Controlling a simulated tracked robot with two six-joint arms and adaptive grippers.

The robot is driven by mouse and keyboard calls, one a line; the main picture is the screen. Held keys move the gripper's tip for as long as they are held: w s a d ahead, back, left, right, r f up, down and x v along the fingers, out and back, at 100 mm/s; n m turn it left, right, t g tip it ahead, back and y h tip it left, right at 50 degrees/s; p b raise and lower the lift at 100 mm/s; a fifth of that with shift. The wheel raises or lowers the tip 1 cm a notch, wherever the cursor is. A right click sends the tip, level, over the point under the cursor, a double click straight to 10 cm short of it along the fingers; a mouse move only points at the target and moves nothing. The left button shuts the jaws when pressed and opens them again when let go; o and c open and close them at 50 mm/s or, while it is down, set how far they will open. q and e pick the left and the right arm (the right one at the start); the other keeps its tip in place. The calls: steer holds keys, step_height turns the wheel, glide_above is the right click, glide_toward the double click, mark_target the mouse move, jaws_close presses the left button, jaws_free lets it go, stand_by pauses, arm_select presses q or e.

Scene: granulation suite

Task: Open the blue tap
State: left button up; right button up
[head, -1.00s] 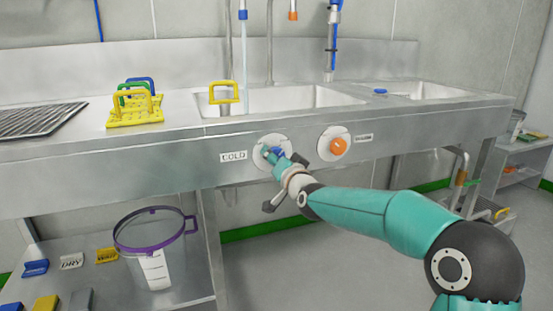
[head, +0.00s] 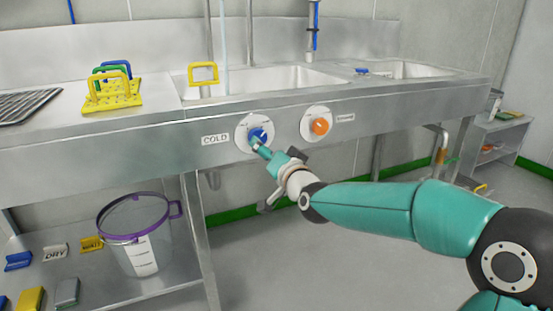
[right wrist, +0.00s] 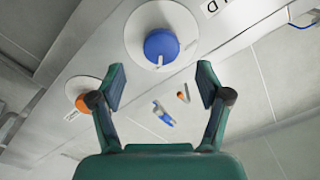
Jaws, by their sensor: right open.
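The blue tap (head: 262,133) is a round knob on a white disc on the sink's steel front, beside a COLD label (head: 215,139). It also shows in the right wrist view (right wrist: 161,45), with a white mark on its edge facing my gripper. My right gripper (right wrist: 160,84) is open and empty, its fingers spread just short of the knob and apart from it. In the head view the right gripper (head: 262,148) overlaps the knob's lower edge. A thin pale stream (head: 224,45) runs down into the basin. My left gripper is out of view.
An orange knob (head: 320,126) sits right of the blue one, along the same panel. A yellow-handled item (head: 203,74) stands at the basin edge. A clear jug with a purple rim (head: 140,240) stands on the lower shelf. Floor in front is clear.

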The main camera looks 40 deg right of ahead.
steer(key=v, duration=0.4)
steer(key=shift+s, duration=0.3)
steer(key=shift+w+a+f, duration=0.1)
steer(key=a+f+n+g+y, duration=0.15)
steer(key=a+f, duration=0.25)
steer(key=f, duration=0.6)
steer(key=w+a+f+g+y+p, duration=0.1)
steer(key=a+f+g+y, duration=0.2)
steer(key=f, duration=0.7)
steer(key=a+f+n+g+y, duration=0.15)
steer(key=a+f, duration=0.35)
steer(key=f, duration=0.6)
steer(key=s+a+f+n+g, duration=0.1)
steer(key=s+a+f+g, duration=0.3)
steer(key=f, duration=0.3)
steer(key=s+a+f+n+g, duration=0.1)
steer(key=s+a+f, duration=0.3)
steer(key=s+f, duration=0.2)
steer(key=s+a+f+n+g+y, duration=0.1)
steer(key=s+a+f+g, duration=0.15)
steer(key=s, duration=0.25)
steer(key=s+a+f+n+g+y+p, duration=0.1)
steer(key=s+a+f, duration=0.15)
steer(key=s, duration=0.35)
steer(key=s+a+f+n+g, duration=0.1)
steer(key=s+f+g, duration=0.15)
steer(key=s, duration=0.25)
step_height(320, 180, up, 38)
steer(key=p, duration=3.8)
